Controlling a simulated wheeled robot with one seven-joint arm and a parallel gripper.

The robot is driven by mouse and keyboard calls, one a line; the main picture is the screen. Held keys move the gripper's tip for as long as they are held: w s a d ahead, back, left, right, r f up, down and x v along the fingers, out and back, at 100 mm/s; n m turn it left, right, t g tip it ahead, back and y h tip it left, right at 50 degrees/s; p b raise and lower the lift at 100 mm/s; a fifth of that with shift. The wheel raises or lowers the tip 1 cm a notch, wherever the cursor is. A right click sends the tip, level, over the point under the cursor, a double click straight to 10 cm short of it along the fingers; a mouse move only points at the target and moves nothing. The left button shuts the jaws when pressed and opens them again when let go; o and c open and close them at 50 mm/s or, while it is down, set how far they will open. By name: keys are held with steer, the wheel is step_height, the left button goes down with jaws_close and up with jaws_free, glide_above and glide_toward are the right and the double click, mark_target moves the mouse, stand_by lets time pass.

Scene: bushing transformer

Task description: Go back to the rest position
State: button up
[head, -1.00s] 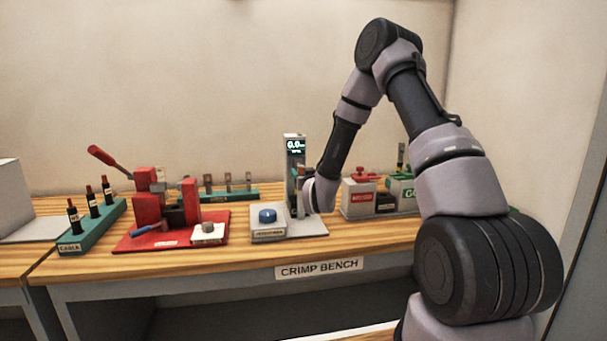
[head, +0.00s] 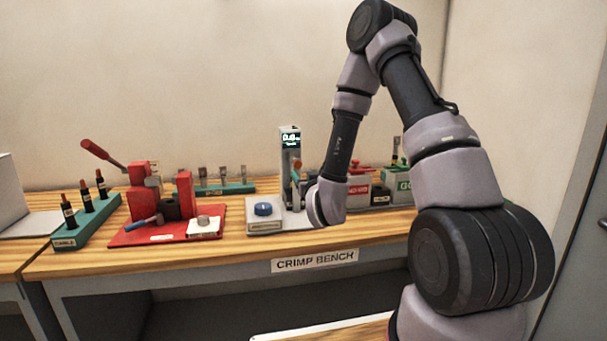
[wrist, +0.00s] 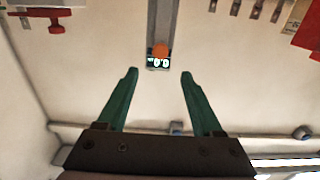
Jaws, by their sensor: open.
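My gripper (wrist: 159,74) shows in the wrist view with its two green fingers spread wide and nothing between them. In the head view my arm arches over from the right, and its wrist end hangs in front of the tester, above the bench's front part. The fingers are mostly hidden there. The tester (head: 290,150) is a grey column with a lit display on a base with a blue knob. In the wrist view its column and display (wrist: 158,63) lie just beyond the fingertips, with an orange spot above the display; they look apart from the fingers.
The wooden crimp bench (head: 190,252) also holds a red lever press (head: 140,205), a green cable rack (head: 84,222) at left and a red-topped box (head: 358,190) behind my wrist. A green rack (head: 228,188) stands at the back. Space above the bench's left half is clear.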

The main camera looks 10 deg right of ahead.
steer(key=s+d+r+m+g, duration=0.2)
steer(key=s+r+g, duration=0.1)
steer(key=r, duration=0.5)
steer(key=s+d+r+m+g, duration=0.1)
steer(key=s+d+r+g, duration=0.15)
steer(key=r, duration=0.45)
steer(key=s+r+g+y, duration=0.1)
steer(key=s+r+g, duration=0.1)
steer(key=s, duration=1)
steer(key=s+d+r+m+g+y, duration=0.1)
steer(key=s+r+g, duration=0.2)
steer(key=s, duration=1)
steer(key=shift+r, duration=0.75)
